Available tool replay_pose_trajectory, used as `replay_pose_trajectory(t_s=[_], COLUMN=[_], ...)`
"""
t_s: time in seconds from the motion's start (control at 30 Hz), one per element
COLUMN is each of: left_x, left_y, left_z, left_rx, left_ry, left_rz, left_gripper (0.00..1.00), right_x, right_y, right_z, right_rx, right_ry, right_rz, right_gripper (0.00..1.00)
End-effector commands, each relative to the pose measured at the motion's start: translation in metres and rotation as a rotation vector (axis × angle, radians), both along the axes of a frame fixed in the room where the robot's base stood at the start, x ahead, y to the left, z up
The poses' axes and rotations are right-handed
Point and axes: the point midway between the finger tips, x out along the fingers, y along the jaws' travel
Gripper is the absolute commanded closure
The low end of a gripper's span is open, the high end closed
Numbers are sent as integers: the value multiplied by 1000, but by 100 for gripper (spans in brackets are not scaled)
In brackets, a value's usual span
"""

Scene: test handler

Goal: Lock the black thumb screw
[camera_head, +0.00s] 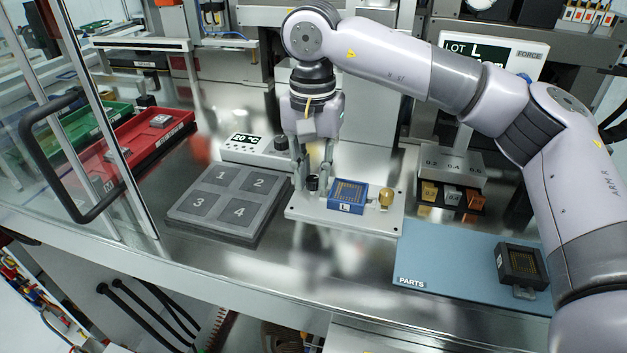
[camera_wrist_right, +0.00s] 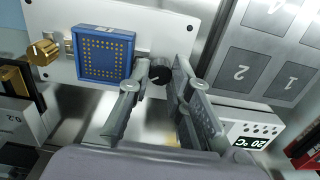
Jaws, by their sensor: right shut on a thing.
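The black thumb screw (camera_head: 312,184) stands on the left part of a white fixture plate (camera_head: 299,211). A blue socket marked L (camera_head: 347,197) is in the middle of the plate, and a brass knob (camera_head: 386,198) is at its right. My right gripper (camera_head: 313,175) points down at the black thumb screw. In the right wrist view the black thumb screw (camera_wrist_right: 161,74) sits between the fingertips of my right gripper (camera_wrist_right: 163,68), which is shut on it. The blue socket (camera_wrist_right: 104,55) and brass knob (camera_wrist_right: 42,52) show to its left. My left gripper is not in view.
A grey tray with pads numbered 1 to 4 (camera_head: 240,230) lies left of the plate. A 20 °C controller (camera_head: 256,152) stands behind it. A blue PARTS mat (camera_head: 450,262) holds a dark socket (camera_head: 521,265). Red (camera_head: 144,144) and green (camera_head: 98,117) bins are at left behind glass.

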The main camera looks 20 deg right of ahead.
Motion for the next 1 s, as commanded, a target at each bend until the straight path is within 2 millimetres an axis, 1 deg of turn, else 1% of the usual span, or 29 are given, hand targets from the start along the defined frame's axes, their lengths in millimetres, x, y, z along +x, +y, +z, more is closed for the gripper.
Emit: replay_pose_trajectory(t_s=[0.1, 0.17, 0.5, 0.8, 1.0], left_x=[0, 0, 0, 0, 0], left_y=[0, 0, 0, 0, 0], left_z=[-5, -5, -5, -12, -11], left_rx=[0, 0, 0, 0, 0], left_ry=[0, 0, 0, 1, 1], left_rz=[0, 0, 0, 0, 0], left_gripper=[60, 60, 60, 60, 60], right_x=[0, 0, 0, 1, 1], right_y=[0, 0, 0, 0, 0], right_z=[-1, -1, 0, -1, 0], right_rx=[2, 2, 0, 1, 1], right_ry=[-1, -1, -1, -1, -2], right_rz=[-112, -148, -178, -431, -451], right_gripper=[96, 96, 96, 96, 96])
